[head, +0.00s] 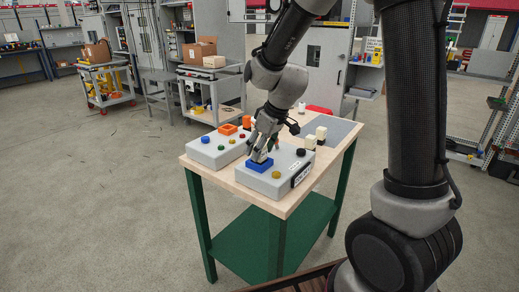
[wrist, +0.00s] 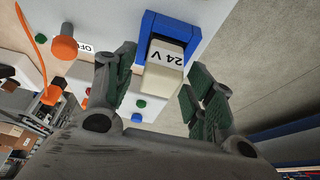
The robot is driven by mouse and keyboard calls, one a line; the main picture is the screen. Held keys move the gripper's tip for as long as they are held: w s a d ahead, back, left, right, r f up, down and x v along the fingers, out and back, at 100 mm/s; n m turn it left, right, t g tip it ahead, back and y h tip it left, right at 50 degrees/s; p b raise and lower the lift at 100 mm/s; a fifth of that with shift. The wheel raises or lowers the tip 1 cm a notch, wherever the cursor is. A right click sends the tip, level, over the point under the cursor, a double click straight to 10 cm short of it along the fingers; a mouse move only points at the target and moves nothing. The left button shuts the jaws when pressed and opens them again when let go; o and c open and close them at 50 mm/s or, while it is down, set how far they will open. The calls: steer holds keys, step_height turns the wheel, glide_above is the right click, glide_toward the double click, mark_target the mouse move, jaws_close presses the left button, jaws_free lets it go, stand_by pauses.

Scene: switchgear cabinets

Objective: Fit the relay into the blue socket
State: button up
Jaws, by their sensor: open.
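The relay (wrist: 168,60) is a cream block marked "24 V". In the wrist view it stands in the blue socket (wrist: 150,25); I cannot tell how deep it sits. The blue socket (head: 258,165) is on top of the front grey box (head: 275,181) in the head view, where the fingers mostly hide the relay. My gripper (wrist: 160,88) is open, with one dark green-padded finger on each side of the relay. A gap shows between the relay and the right finger; the left finger is close to its side. My gripper (head: 262,152) points down over the socket in the head view.
Beside it on the wooden table (head: 190,161) is a second grey box (head: 212,155) with coloured buttons and an orange socket (head: 228,129).

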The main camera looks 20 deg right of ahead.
steer(key=v, duration=1.2)
steer(key=s+d+r+m+h, duration=0.1)
steer(key=s+d+m, duration=0.2)
steer(key=s+d, duration=0.3)
steer(key=s+d+r+m+h, duration=0.1)
steer(key=s+d+m, duration=0.3)
steer(key=s, duration=1.2)
steer(key=shift+s+d+r+t+h, duration=0.3)
steer(key=shift+s+d+r, duration=0.15)
steer(key=shift+d, duration=0.6)
steer(key=shift+w, duration=0.1)
